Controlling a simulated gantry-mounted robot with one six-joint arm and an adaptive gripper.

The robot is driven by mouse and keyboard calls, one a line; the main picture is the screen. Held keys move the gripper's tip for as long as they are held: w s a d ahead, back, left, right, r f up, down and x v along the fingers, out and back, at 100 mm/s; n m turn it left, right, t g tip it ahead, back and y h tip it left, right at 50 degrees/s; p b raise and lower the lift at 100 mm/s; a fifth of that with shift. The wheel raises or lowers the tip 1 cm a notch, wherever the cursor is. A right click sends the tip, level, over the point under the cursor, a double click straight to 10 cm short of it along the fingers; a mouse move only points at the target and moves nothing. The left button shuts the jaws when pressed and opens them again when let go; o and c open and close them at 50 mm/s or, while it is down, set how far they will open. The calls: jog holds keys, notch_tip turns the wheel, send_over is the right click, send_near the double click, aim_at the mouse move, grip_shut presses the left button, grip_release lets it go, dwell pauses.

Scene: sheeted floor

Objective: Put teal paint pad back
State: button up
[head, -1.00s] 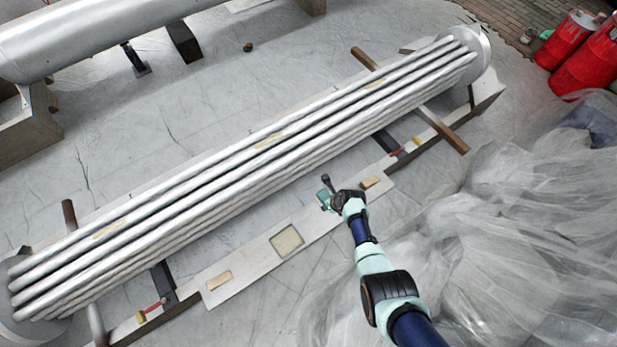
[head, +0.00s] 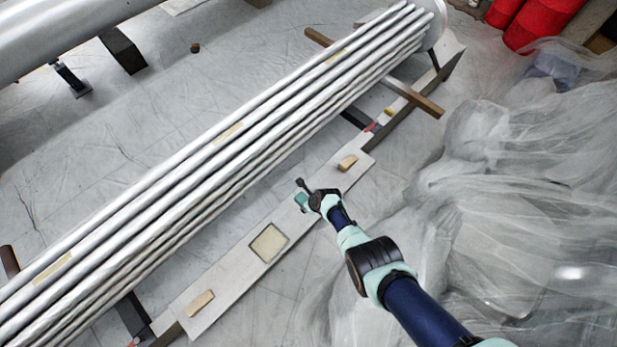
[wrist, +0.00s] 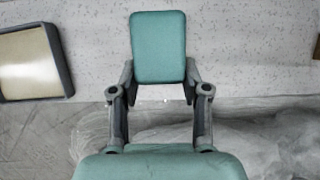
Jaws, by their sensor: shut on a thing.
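The teal paint pad (wrist: 158,45) is a rounded rectangular block, seen face-on in the wrist view. My gripper (wrist: 159,80) is shut on it, with one dark finger at each side. In the head view the teal pad (head: 301,200) shows small at the end of my gripper (head: 308,202), over the pale plank (head: 235,278). I cannot tell whether the pad touches the plank. A dark-rimmed square tray (head: 268,243) with a cream inside lies on the plank, left of my gripper. It also shows at the left in the wrist view (wrist: 30,58).
Wooden blocks lie toward the plank's near-left end (head: 199,303) and far-right end (head: 347,163). A bundle of long silver tubes (head: 215,150) runs behind the plank. Crumpled clear sheeting (head: 500,220) fills the right. Red drums (head: 540,20) stand at the back right.

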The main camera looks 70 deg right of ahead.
notch_tip(320, 180, down, 4)
jog(key=b, duration=0.3)
jog(key=shift+f, duration=0.1)
jog(key=shift+r, duration=0.2)
jog(key=o, duration=1.2)
jog(key=p+v, duration=1.2)
jog(key=p, duration=0.1)
jog(key=shift+a, duration=0.1)
